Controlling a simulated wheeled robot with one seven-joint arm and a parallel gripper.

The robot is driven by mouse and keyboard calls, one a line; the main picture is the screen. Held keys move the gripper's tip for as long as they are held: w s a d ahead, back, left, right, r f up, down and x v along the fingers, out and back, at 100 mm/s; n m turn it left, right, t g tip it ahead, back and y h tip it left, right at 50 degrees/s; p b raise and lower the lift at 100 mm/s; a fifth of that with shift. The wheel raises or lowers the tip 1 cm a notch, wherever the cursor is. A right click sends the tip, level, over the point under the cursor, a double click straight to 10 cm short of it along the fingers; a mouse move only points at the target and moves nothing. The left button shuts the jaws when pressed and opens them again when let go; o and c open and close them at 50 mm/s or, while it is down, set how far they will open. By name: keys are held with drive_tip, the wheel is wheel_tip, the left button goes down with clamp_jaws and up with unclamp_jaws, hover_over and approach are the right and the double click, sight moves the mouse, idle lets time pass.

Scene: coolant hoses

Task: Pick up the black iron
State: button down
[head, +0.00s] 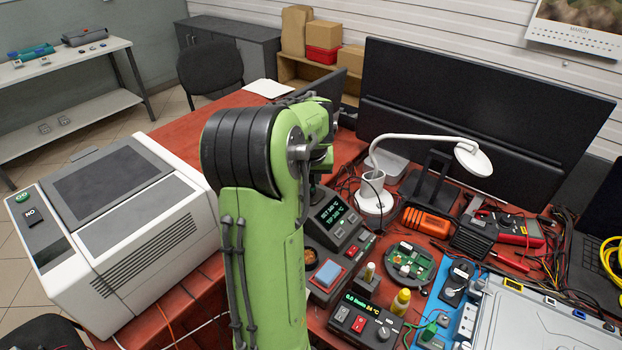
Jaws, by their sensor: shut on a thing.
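My green and black arm fills the middle of the head view and reaches over the red bench. My gripper and its fingertips are hidden behind my own arm and wrist, so I cannot see what is between them. I cannot make out the black iron; it may be behind my arm. A dark soldering station (336,219) with a lit temperature display stands just right of my arm. Its base is partly covered by my arm.
A white desk lamp (472,157), an orange tool (427,222), a round holder with a green circuit board (410,264) and a yellow-capped bottle (401,302) crowd the right side. A large monitor (480,110) stands behind. A white machine (130,225) stands left.

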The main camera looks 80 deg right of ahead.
wheel_tip(320, 180, up, 17)
drive_tip(key=p, duration=0.6)
drive_tip(key=shift+r, duration=0.2)
drive_tip(key=shift+s+f, duration=0.1)
